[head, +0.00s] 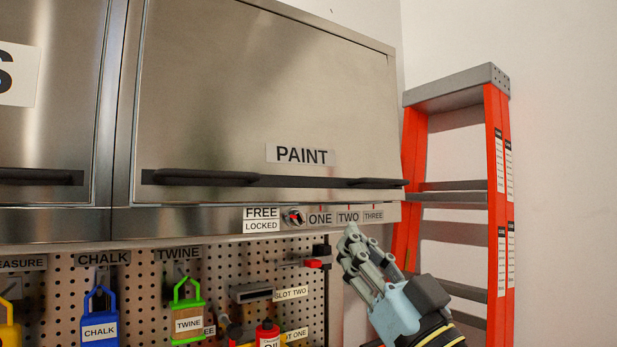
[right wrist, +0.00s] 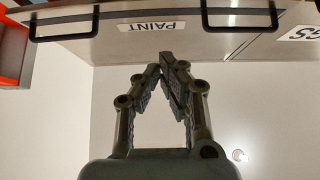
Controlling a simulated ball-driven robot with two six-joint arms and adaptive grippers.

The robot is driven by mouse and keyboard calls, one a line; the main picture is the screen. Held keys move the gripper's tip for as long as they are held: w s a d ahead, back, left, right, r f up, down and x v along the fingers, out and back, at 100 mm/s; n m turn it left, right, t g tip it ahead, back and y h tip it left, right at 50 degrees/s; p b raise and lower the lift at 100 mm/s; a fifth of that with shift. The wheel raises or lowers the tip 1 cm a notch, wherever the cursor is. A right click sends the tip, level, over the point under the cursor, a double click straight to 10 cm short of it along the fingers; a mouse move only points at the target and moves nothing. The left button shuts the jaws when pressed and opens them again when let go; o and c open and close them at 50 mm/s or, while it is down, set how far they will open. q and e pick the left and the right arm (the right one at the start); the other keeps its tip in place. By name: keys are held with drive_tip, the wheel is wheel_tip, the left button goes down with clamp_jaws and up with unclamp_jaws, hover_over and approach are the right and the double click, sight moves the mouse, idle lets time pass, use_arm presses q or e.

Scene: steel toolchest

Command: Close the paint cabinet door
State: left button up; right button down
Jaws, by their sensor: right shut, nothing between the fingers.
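The paint cabinet door (head: 260,100) is a brushed-steel panel with a PAINT label (head: 300,154) and two black bar handles (head: 205,177) along its lower edge. It hangs down over the cabinet front and looks flush or nearly flush with the frame; I cannot see a clear gap. My right gripper (head: 352,240) is below the door's lower right part, fingers together and empty. In the right wrist view, the fingertips (right wrist: 165,62) appear close to the door (right wrist: 130,45), with its label (right wrist: 152,26) beyond; contact cannot be told. My left gripper is not in view.
A steel rail (head: 160,222) with FREE/LOCKED and ONE, TWO, THREE labels runs under the door. A pegboard (head: 130,280) below holds labelled tools. An orange ladder (head: 497,200) stands to the right. Another steel door (head: 55,130) is at the left.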

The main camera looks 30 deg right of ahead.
drive_tip(key=p, duration=0.1)
approach(296, 186)
wheel_tip(296, 186, up, 4)
drive_tip(key=w+b, duration=0.1)
drive_tip(key=w, duration=0.1)
drive_tip(key=w+f+b, duration=0.1)
drive_tip(key=w+b, duration=0.1)
drive_tip(key=shift+a, duration=0.1)
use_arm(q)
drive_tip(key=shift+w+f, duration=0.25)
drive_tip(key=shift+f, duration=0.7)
use_arm(e)
drive_tip(key=shift+r, duration=0.1)
